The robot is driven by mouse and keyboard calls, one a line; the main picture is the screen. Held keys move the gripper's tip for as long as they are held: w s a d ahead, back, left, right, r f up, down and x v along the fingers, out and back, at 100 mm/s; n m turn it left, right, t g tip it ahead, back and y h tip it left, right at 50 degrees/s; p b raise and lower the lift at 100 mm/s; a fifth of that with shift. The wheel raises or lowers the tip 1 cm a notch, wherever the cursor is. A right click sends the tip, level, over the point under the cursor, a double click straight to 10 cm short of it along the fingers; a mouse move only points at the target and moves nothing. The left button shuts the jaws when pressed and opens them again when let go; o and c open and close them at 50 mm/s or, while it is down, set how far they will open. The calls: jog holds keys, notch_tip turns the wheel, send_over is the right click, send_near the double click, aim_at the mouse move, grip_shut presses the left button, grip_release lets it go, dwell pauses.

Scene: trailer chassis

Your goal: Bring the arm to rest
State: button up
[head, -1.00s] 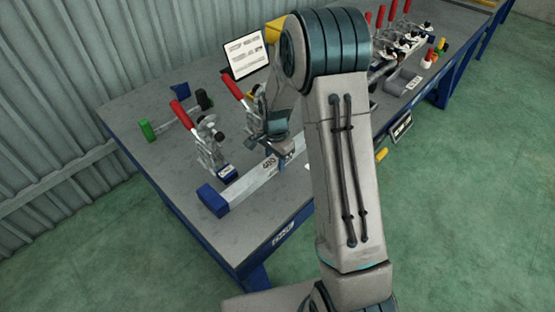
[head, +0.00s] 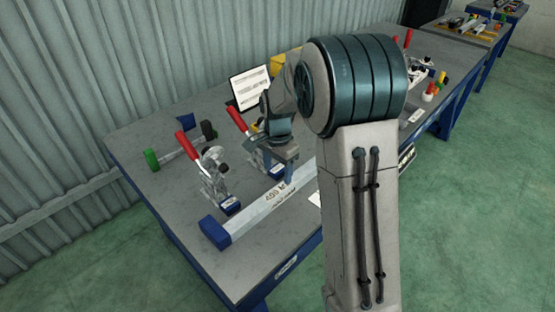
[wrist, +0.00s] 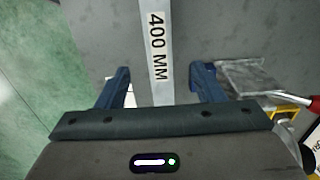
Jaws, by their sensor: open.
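My gripper (wrist: 163,88) is open in the wrist view, with its two blue fingers apart. A silver bar marked 400 MM (wrist: 160,45) shows between the fingers and runs away from them; I cannot tell the height gap between them. In the head view, my gripper (head: 287,180) is above or close to the silver bar (head: 262,204), which lies on the grey workbench (head: 150,215) with a blue block at its near end. My arm's large elbow and link cover the right part of the bench, and the bar's far end is hidden.
Two red-handled toggle clamps (head: 212,175) (head: 262,160) stand behind the bar. A rod with green and black ends (head: 180,152) lies at the left. A white sign (head: 250,87) stands behind. More clamps (head: 425,72) are at the far right. Green floor is open at right.

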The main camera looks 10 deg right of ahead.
jog(key=s+d+r+n+t, duration=0.1)
jog(key=s+r+n, duration=0.4)
jog(key=s+r, duration=0.6)
jog(key=s+n+t, duration=0.2)
jog(key=s+n, duration=0.4)
jog(key=s, duration=0.7)
jog(key=shift+d+f, duration=0.4)
